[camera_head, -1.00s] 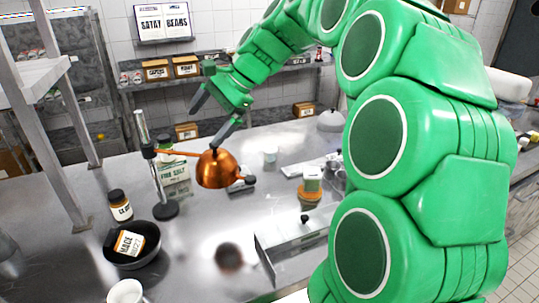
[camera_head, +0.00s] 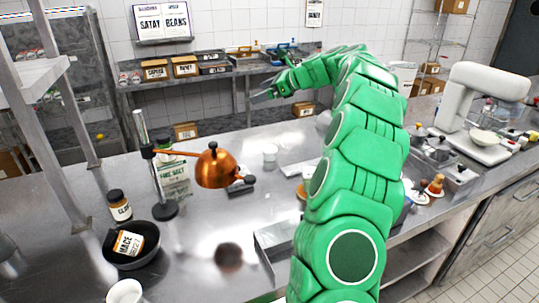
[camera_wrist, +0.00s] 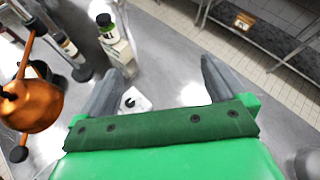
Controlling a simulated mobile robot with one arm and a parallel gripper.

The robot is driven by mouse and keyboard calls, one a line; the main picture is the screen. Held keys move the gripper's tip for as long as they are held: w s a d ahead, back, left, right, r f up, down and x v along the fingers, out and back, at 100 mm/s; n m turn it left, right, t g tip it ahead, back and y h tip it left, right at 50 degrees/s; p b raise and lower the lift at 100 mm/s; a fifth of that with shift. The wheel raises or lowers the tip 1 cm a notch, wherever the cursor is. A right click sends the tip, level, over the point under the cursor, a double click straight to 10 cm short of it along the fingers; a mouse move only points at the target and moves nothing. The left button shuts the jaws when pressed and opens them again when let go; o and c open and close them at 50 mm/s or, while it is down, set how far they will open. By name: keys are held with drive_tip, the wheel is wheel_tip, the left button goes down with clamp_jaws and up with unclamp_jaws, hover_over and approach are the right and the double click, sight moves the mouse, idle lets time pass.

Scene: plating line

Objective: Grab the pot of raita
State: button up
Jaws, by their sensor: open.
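No pot labelled raita can be read in either view. A small plain white pot (camera_head: 270,152) stands on the steel counter right of the copper lamp; I cannot tell whether it holds raita. My gripper (camera_head: 262,96) is raised over the back of the counter, above and behind that pot. In the wrist view, my gripper (camera_wrist: 163,88) has its two grey fingers wide apart with nothing held. A white item with a dark mark (camera_wrist: 133,102) lies below, beside one finger and partly hidden by the gripper; I cannot tell what it is.
The copper lamp (camera_head: 213,167) stands close by, with a salt box (camera_head: 174,180) behind its stand. A white cup (camera_head: 125,291) is at the front. A white mixer (camera_head: 484,95) stands far right.

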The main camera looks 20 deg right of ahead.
sight(275, 151)
drive_tip(key=w+d+f+m+t+h, duration=0.1)
drive_tip(key=w+d+f+m+t, duration=0.2)
drive_tip(key=d, duration=0.6)
drive_tip(key=shift+m+g, duration=0.4)
drive_tip(key=shift+g, duration=0.2)
wheel_tip(275, 151, down, 24)
drive_tip(key=shift+a, duration=0.15)
drive_tip(key=shift+x, duration=1.2)
drive_tip(key=shift+r+x, duration=0.1)
drive_tip(key=shift+x, duration=1.2)
drive_tip(key=shift+r+x, duration=0.15)
drive_tip(key=shift+x, duration=1.2)
drive_tip(key=shift+w, duration=0.1)
drive_tip(key=c, duration=1.1)
